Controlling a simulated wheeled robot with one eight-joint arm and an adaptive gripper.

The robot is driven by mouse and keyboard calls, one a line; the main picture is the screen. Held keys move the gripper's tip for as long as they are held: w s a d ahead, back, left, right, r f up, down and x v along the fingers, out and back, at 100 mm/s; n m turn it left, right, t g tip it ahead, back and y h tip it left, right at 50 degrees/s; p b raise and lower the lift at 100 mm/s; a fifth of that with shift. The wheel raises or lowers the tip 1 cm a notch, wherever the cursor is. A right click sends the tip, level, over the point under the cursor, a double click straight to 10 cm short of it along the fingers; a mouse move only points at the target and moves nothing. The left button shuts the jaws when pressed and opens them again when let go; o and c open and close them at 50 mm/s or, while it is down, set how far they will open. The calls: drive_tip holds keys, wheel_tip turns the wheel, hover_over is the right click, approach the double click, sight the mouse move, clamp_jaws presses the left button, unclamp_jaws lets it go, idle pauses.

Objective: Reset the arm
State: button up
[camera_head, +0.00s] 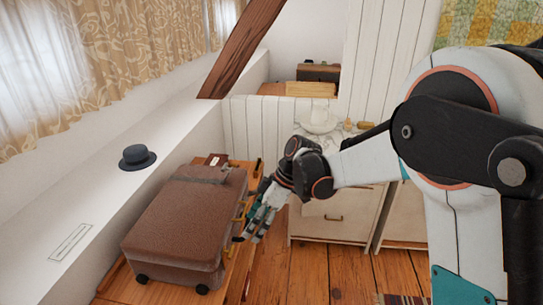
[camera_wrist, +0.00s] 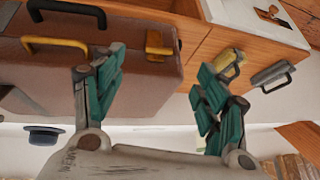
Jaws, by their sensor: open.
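My arm reaches in from the right in the head view. My gripper (camera_head: 256,226) points down and left beside the right side of a brown suitcase (camera_head: 187,222). In the wrist view my gripper (camera_wrist: 160,76) has its two teal fingers spread wide, with nothing between them. The suitcase (camera_wrist: 150,100) also fills the upper left there, with a yellow handle (camera_wrist: 55,45) and a dark handle (camera_wrist: 67,10). I cannot tell whether a finger touches the suitcase.
The suitcase lies on an orange wooden piece of furniture (camera_head: 108,283). A dark hat (camera_head: 137,157) rests on the white ledge (camera_head: 100,185) at left. A pale drawer cabinet (camera_head: 325,218) with a white bowl (camera_head: 318,122) stands behind my gripper. Wooden floor (camera_head: 310,268) shows at the bottom.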

drive_tip(key=s+d+r+m+t+h, duration=0.1)
drive_tip(key=s+d+r+m+t, duration=0.1)
drive_tip(key=s+d+r+m, duration=0.35)
drive_tip(key=s+d+r+m+t+h, duration=0.1)
drive_tip(key=s+d+r+m+t, duration=0.2)
drive_tip(key=d+r, duration=0.5)
drive_tip(key=s+d+f+m+t+h, duration=0.2)
drive_tip(key=s+d+m+t+h, duration=0.1)
drive_tip(key=s+d+m, duration=0.6)
drive_tip(key=s+d+t, duration=0.1)
drive_tip(key=s+d, duration=0.2)
drive_tip(key=d, duration=0.2)
drive_tip(key=shift+s+d+h, duration=0.35)
drive_tip(key=shift+h, duration=0.05)
drive_tip(key=shift+o, duration=0.5)
